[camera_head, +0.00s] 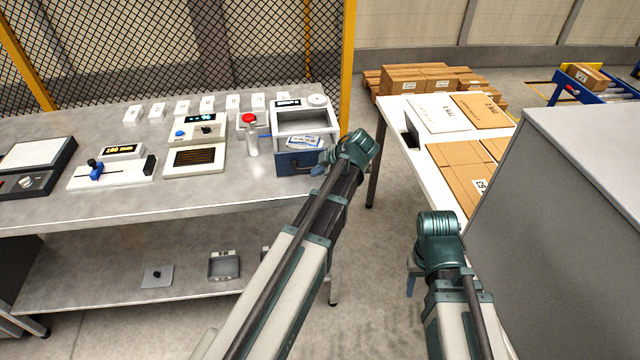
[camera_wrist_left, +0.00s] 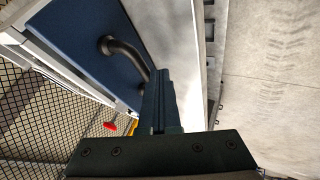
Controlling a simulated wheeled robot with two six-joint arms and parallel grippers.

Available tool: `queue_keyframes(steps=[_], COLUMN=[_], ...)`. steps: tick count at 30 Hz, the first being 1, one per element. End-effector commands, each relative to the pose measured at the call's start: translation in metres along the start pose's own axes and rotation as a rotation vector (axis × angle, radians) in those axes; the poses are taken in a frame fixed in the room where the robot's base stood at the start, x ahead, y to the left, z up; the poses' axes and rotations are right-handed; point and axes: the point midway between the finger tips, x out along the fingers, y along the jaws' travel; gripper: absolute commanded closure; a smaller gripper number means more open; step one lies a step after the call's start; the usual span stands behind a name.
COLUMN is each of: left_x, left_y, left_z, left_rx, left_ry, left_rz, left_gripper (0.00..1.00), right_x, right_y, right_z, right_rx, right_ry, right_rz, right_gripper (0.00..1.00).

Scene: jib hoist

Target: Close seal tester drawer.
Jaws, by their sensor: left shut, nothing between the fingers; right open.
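The seal tester (camera_head: 303,118) is a white box at the right end of the grey bench. Its drawer (camera_head: 297,162) has a blue front with a dark handle and stands pulled out toward me. A white and blue pouch (camera_head: 304,142) lies in it. In the left wrist view the blue drawer front (camera_wrist_left: 75,40) and curved handle (camera_wrist_left: 125,50) are close. My left gripper (camera_head: 320,170) is shut and empty at the drawer front's right side; its fingers (camera_wrist_left: 160,85) overlap the handle's end, contact unclear. My right gripper (camera_head: 412,284) is open, over the floor right of the bench.
Several white blocks (camera_head: 182,107) and instruments, including a display unit (camera_head: 197,128), line the bench. A white table (camera_head: 400,125) with flat cartons stands at right, beside a grey cabinet (camera_head: 590,160). Floor shows between bench and table.

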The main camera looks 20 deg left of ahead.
Motion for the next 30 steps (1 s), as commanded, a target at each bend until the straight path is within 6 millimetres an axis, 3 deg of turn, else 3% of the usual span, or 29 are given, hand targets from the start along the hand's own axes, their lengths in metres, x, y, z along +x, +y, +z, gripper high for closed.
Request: queue_keyframes(steps=[3, 12, 30], left_x=[0.014, 0.035, 0.042], left_y=[0.026, 0.062, 0.074], left_z=[0.002, 0.001, 0.000], left_rx=[-0.002, 0.000, 0.001], left_ry=[0.001, 0.000, 0.002], left_rz=[-0.001, 0.000, 0.006], left_gripper=[1.00, 1.00, 1.00], right_x=[0.000, 0.000, 0.000], right_y=[0.000, 0.000, 0.000], right_z=[0.000, 0.000, 0.000], right_rx=[0.000, 0.000, 0.000], right_ry=[0.000, 0.000, 0.000], right_rz=[0.000, 0.000, 0.000], right_gripper=[0.50, 0.50, 0.50])
